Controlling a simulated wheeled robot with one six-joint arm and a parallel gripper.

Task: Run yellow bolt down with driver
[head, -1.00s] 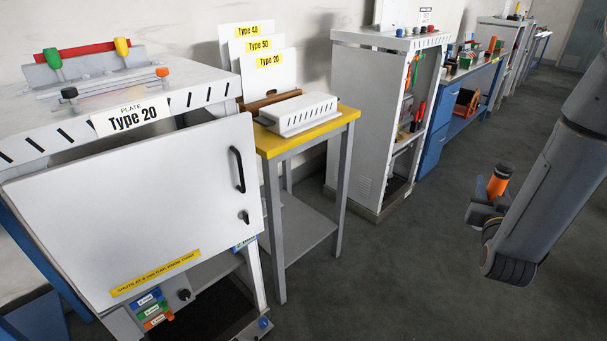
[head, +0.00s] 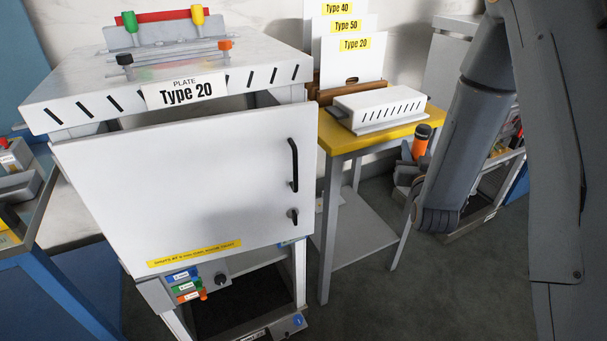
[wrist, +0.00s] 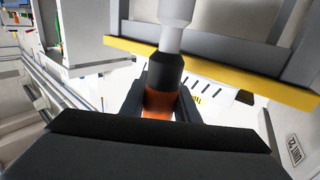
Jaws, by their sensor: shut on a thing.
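My gripper (head: 408,172) is shut on the driver (head: 421,142), which has an orange body and a black collar. In the wrist view my gripper (wrist: 160,98) has a finger on each side of the driver's orange part (wrist: 158,104), and a pale shank runs up from its black collar. The yellow bolt (head: 197,15) stands upright at the back of the white dispenser top, at the right end of a red bar. The driver is well to the right of it, beside the yellow-topped table. I cannot tell how deep the bolt sits.
A green bolt (head: 130,21) stands left of the yellow one. Black (head: 125,60) and orange (head: 225,46) knobs sit in front. The dispenser (head: 185,180) carries a Type 20 label. A yellow-edged table (head: 345,138) holds a slotted white box (head: 380,105) beside upright plates.

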